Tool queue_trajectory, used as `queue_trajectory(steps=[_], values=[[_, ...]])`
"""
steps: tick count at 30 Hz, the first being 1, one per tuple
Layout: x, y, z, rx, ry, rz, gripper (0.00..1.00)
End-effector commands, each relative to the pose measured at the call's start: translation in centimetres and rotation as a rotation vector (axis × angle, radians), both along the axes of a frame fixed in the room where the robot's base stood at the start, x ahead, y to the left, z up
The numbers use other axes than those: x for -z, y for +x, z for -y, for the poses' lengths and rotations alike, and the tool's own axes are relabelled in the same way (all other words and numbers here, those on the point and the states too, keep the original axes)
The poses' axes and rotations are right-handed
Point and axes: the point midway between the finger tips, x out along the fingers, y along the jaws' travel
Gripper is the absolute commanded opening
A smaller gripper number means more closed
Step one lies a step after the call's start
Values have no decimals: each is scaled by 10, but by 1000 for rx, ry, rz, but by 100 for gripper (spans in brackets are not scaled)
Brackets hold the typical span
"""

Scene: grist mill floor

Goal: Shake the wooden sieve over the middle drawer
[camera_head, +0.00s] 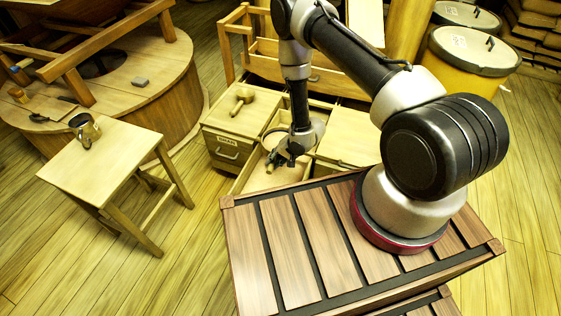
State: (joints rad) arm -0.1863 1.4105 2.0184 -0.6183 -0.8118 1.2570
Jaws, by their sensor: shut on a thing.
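My gripper (277,160) is at the end of my arm, low over the open middle drawer (244,178) of the wooden bench. It is shut on the wooden sieve, with a short brown handle end (269,168) showing at the fingers. A pale curved rim (270,132), which looks like part of the wooden sieve, shows just behind the gripper. My arm and gripper hide much of the sieve, so I cannot tell its tilt or what is in it. The drawer's inside is only partly visible.
A wooden mallet (243,97) lies on the bench's left top, above a shut, labelled drawer (224,150). Lidded bins (470,55) stand back right. Floor is clear at front left.

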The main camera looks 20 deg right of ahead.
Motion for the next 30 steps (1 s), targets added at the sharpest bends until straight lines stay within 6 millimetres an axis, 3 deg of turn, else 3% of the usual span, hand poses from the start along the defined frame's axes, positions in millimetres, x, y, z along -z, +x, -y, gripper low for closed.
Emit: queue_trajectory(steps=[3,5,11,16,21,27,30], values=[[1,-13,24,10,-1,-6,0],[0,-15,27,7,-1,-5,0],[0,-14,24,4,-1,-2,0],[0,0,1,2,-2,-1,0],[1,-15,27,9,-2,-5,0],[0,-15,26,5,-2,-3,0],[0,-9,15,0,-1,-1,0]])
